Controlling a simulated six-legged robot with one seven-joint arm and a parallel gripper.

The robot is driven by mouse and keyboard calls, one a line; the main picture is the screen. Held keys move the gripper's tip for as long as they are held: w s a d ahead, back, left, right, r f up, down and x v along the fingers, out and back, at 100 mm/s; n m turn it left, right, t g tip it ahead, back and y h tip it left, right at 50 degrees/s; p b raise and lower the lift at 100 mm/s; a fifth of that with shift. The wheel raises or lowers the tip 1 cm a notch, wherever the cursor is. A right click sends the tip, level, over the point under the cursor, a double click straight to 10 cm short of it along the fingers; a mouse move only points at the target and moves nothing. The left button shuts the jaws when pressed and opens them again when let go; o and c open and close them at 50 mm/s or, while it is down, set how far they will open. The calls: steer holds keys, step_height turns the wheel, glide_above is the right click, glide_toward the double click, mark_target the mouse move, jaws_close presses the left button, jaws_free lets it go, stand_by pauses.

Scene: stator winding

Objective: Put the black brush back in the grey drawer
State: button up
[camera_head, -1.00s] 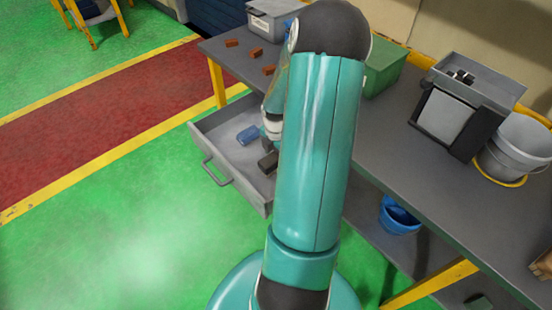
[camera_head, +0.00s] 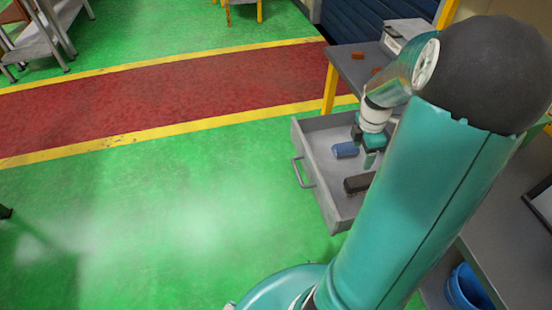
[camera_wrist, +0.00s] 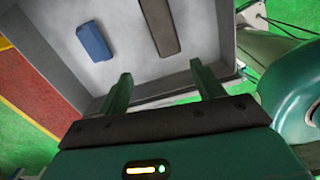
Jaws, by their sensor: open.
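The grey drawer (camera_head: 316,178) is pulled open below the workbench. The dark brush (camera_head: 357,184) lies inside it, partly hidden by my arm in the head view. In the wrist view the brush (camera_wrist: 160,24) lies flat on the drawer floor, beyond my fingertips and touching neither. My gripper (camera_wrist: 161,68) is open and empty, with its two fingers spread apart and the drawer floor showing between them. In the head view my gripper (camera_head: 372,152) hangs over the drawer, close to the brush.
A blue block-like object (camera_head: 345,150) lies in the drawer; it also shows left of the brush in the wrist view (camera_wrist: 94,41). The workbench (camera_head: 350,66) carries orange-brown blocks (camera_head: 357,56). A blue bucket (camera_head: 468,287) stands below. Green floor left of the drawer is clear.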

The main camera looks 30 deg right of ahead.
steer(key=w+a+r+m+t+h, duration=0.1)
steer(key=a+r+m, duration=0.2)
steer(key=a+r, duration=0.45)
steer(key=w+a+r+m+t+h, duration=0.1)
steer(key=a+r+m, duration=0.35)
steer(key=a, duration=0.65)
steer(key=s+a+r+m+t+y, duration=0.1)
steer(key=s+a+r+m, duration=0.2)
steer(key=a, duration=0.4)
steer(key=s+a+r+m+t+y, duration=0.1)
steer(key=s+a+r+m+t, duration=0.1)
steer(key=a, duration=0.5)
steer(key=shift+s+r+m+t+y, duration=0.3)
steer(key=shift+s+r+m, duration=0.5)
steer(key=shift+s, duration=0.1)
steer(key=shift+d, duration=0.15)
